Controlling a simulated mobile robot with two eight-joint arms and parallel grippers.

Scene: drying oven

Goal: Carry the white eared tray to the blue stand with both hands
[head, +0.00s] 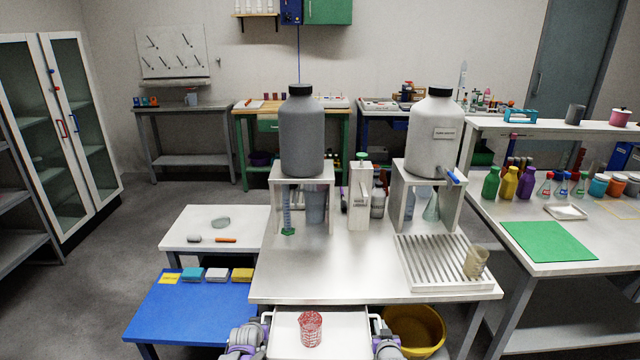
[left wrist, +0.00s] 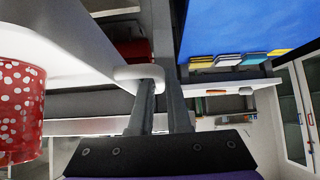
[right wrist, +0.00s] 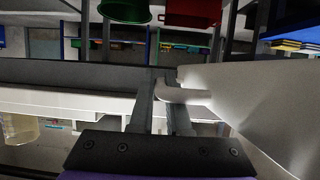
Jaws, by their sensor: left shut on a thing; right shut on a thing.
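The white eared tray (head: 340,338) is at the bottom middle of the head view, in front of the steel table. A red cup with white spots (head: 311,328) stands on it; the cup also shows in the left wrist view (left wrist: 20,110). My left gripper (head: 264,326) is shut on the tray's left ear (left wrist: 138,76). My right gripper (head: 376,326) is shut on the tray's right ear (right wrist: 182,96). The blue stand (head: 190,305) is low, to the left of the tray, with several coloured blocks and a yellow label along its far edge.
The steel table (head: 345,285) lies just beyond the tray, with a ribbed drain rack (head: 445,262) and a beige cup (head: 476,262). A yellow tub (head: 414,328) is low on the right. A small white table (head: 205,228) stands behind the blue stand. The stand's middle is clear.

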